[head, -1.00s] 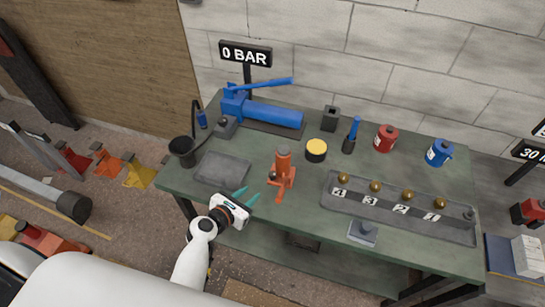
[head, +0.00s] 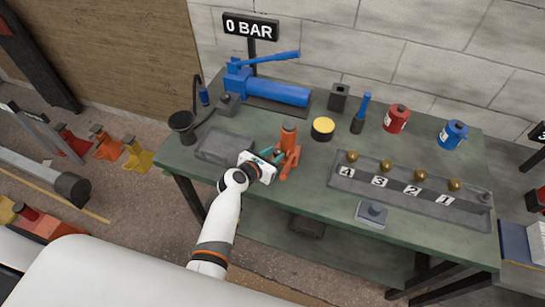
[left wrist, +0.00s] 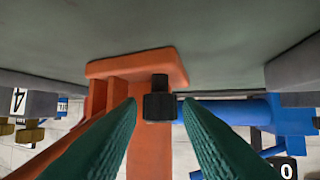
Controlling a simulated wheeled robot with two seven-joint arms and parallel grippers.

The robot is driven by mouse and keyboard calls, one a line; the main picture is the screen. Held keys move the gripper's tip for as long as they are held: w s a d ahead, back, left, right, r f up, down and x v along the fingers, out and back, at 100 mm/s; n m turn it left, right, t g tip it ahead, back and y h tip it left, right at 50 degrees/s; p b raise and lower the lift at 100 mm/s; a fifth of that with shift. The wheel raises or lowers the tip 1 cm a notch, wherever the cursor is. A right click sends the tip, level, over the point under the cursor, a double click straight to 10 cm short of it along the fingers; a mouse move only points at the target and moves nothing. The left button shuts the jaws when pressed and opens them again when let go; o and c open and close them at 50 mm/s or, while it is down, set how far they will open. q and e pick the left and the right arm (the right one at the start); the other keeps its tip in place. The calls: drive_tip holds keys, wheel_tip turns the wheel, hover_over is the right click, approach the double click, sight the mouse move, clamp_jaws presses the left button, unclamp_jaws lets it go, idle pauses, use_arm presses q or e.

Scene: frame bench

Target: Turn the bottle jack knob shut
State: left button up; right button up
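The orange bottle jack (head: 289,140) stands upright on the green bench near its front edge. In the left wrist view the jack body (left wrist: 150,150) looks upside down, with its black knob (left wrist: 159,106) facing the camera. My left gripper (head: 277,160) is at the front left of the jack. In the left wrist view its two green fingers (left wrist: 160,100) are open, one on each side of the knob, with a small gap on both sides. In the head view the knob is hidden or too small to make out. My right gripper is in neither view.
A grey tray (head: 224,146) lies left of the jack, with a black funnel-like cup (head: 183,124) beyond it. A yellow-topped can (head: 323,128) and a blue hand pump (head: 275,92) stand behind. A numbered rack (head: 410,205) with brass knobs lies to the right.

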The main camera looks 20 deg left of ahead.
use_arm(q)
clamp_jaws()
